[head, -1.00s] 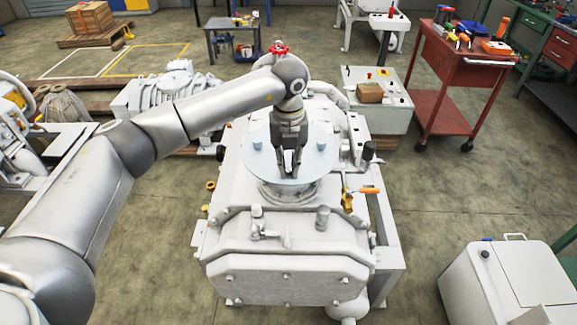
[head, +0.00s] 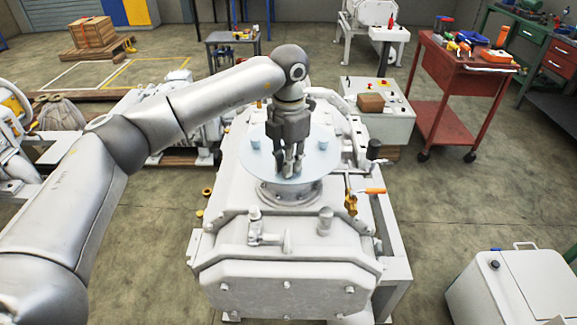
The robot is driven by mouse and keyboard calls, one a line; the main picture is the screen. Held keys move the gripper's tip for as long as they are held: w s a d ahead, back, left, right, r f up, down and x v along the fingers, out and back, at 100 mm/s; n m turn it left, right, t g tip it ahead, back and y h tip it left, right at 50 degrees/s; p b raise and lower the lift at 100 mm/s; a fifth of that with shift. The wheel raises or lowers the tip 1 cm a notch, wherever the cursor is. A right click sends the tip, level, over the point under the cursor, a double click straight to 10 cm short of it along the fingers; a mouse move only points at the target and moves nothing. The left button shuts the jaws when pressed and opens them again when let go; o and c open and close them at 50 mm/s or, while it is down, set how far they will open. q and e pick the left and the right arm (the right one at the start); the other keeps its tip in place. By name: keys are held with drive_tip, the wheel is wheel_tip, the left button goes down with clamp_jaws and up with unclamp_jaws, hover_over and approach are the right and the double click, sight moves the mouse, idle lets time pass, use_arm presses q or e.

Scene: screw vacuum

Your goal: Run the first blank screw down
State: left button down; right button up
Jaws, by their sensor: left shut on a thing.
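My left gripper (head: 290,171) points straight down over the plate's front part. Its fingers are shut on a blank screw, which they mostly hide, close to the plate. I cannot tell how far the screw is in. One pale screw head (head: 255,142) stands on the plate to the left of the gripper. Another screw head (head: 321,142) stands to the right. My right gripper is not in view.
A brass valve with an orange handle (head: 373,191) sticks up right of the flange. A grey control box (head: 385,124) and a red tool cart (head: 447,85) stand behind on the right. A white case (head: 515,285) is at lower right.

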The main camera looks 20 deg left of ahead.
use_arm(q)
drive_tip(key=m+b, duration=0.1)
drive_tip(key=m, duration=0.4)
drive_tip(key=shift+r+m+b, duration=0.1)
drive_tip(key=shift+m+b, duration=0.2)
drive_tip(key=m, duration=0.5)
drive_tip(key=shift+w+b, duration=0.1)
drive_tip(key=shift+b, duration=0.3)
drive_tip(key=shift+r+m, duration=0.1)
drive_tip(key=shift+m, duration=0.3)
drive_tip(key=c, duration=1.4)
unclamp_jaws()
wheel_tip(320, 180, up, 12)
drive_tip(key=shift+f, duration=0.1)
